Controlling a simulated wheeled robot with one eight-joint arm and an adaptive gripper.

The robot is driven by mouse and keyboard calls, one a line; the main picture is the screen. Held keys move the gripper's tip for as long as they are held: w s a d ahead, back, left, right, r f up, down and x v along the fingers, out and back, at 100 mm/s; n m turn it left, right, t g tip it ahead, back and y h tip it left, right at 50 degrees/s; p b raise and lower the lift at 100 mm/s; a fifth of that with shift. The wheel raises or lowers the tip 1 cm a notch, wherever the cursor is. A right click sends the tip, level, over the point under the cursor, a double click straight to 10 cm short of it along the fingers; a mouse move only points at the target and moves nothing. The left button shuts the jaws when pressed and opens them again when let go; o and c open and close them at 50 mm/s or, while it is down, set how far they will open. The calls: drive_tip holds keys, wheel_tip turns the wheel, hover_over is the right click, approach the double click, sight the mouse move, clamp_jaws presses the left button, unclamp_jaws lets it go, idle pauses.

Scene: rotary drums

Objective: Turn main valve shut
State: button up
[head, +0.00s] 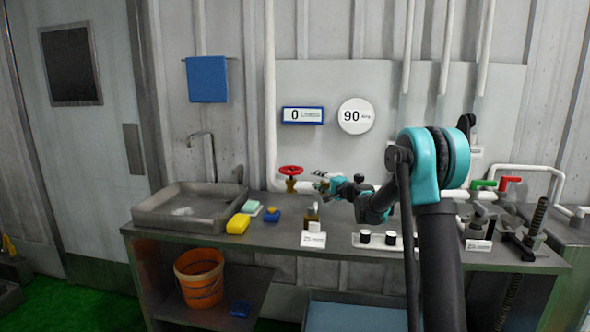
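A red handwheel valve (290,170) sits on the white pipe along the back wall, above the rear edge of the counter; it may be the main valve, but no readable label confirms this. My gripper (317,179) is just right of the red wheel, reaching in from the right at about the pipe's height. Its fingers are small in the picture, and I cannot tell whether they touch the wheel or how far apart they are.
A metal sink (190,207) stands left on the counter (270,238). Wall displays read 0 (303,115) and 90 (356,116). An orange bucket (200,278) is below.

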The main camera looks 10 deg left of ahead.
sight(293, 166)
drive_tip(key=shift+m+t, duration=0.3)
drive_tip(key=shift+m, duration=0.1)
drive_tip(key=x, duration=1.2)
drive_tip(key=d+x, duration=0.1)
drive_tip(key=x, duration=0.6)
drive_tip(key=shift+w+r, duration=0.1)
drive_tip(key=shift+w, duration=0.25)
clamp_jaws()
